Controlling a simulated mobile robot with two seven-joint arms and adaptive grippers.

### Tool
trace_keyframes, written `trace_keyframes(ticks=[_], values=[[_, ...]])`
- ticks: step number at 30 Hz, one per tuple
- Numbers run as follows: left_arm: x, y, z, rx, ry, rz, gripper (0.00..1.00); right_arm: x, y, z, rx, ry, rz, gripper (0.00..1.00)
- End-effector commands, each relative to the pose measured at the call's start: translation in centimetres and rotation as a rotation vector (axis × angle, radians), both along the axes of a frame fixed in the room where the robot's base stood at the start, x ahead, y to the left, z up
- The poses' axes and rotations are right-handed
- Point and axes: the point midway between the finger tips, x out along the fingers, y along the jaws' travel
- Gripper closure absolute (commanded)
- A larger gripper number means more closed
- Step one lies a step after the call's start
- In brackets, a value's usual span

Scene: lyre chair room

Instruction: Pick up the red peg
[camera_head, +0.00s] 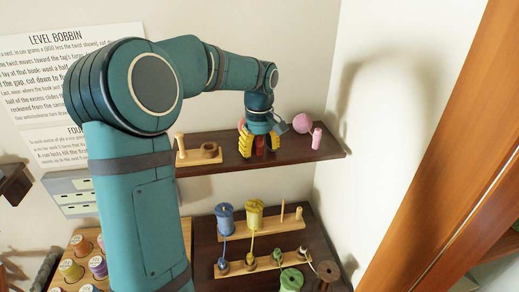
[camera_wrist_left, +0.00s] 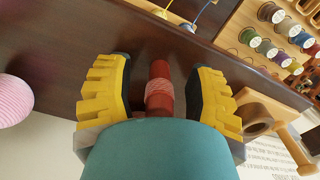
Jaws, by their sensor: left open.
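The red peg (camera_wrist_left: 159,103) stands on the dark wooden shelf (camera_wrist_left: 52,62), with a paler pinkish band around its middle. It also shows as a small red patch in the head view (camera_head: 260,144), mostly covered by my gripper. My left gripper (camera_head: 259,153) is open above the shelf, pointing down. Its yellow and black fingers stand on either side of the peg, with a visible gap on each side in the left wrist view (camera_wrist_left: 158,76). The peg's near end is hidden behind the teal gripper body. My right gripper is not in view.
Below are wooden racks with a blue spool (camera_head: 224,216) and a yellow spool (camera_head: 254,213). A white wall bounds the right.

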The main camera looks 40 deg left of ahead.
Motion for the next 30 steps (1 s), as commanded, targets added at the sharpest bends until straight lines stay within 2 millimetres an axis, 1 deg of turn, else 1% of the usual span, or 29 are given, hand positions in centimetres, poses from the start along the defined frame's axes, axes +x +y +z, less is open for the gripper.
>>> trace_keyframes(ticks=[2, 3, 5, 6, 7, 20, 23, 26, 30], values=[[0.0, 0.0, 0.0, 0.000, 0.000, 0.000, 0.47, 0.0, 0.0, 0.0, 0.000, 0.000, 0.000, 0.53], [0.0, 0.0, 0.0, 0.000, 0.000, 0.000, 0.61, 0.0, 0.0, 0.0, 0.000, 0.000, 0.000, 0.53], [0.0, 0.0, 0.0, 0.000, 0.000, 0.000, 0.82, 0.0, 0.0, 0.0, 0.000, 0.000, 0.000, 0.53], [0.0, 0.0, 0.0, 0.000, 0.000, 0.000, 0.96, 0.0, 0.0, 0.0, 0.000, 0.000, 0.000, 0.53], [0.0, 0.0, 0.0, 0.000, 0.000, 0.000, 1.00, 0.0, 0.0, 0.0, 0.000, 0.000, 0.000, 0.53], [0.0, 0.0, 0.3, 0.000, 0.000, 0.000, 1.00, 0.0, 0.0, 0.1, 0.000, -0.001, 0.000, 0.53], [0.1, 0.0, 1.2, 0.001, -0.003, -0.001, 1.00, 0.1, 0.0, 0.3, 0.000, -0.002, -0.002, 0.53], [0.1, 0.0, 2.9, 0.001, -0.005, -0.001, 1.00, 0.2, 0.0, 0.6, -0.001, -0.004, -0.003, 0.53], [0.1, 0.0, 5.8, 0.001, -0.005, 0.000, 1.00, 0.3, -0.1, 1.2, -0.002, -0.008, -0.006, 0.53]])
